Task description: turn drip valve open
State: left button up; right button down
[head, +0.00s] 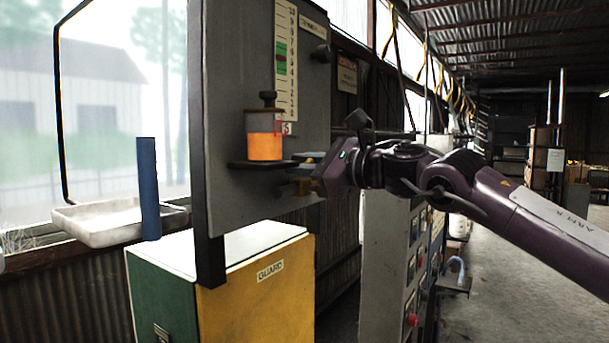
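A clear cup of orange liquid (265,146) with a dark knob (268,97) on top stands upright on a small dark shelf (262,163) fixed to a grey panel. My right gripper (303,168) reaches in from the right, its tip end at the right end of this shelf.
A scale with a green band (283,60) is on the grey panel (232,60) behind the cup. A yellow and green guard box (255,290) stands below. A white tray (110,222) and blue post (148,188) are at left. The floor at right is open.

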jog(key=shift+s+n, duration=0.1)
jog(key=shift+n, duration=0.2)
jog(key=c, duration=1.4)
grip_release()
jog(key=shift+a, duration=0.1)
jog(key=shift+o, duration=0.2)
jog(key=b+v, duration=0.4)
jog(key=v, duration=0.3)
jog(key=shift+s+d, duration=0.25)
jog(key=shift+d, duration=0.05)
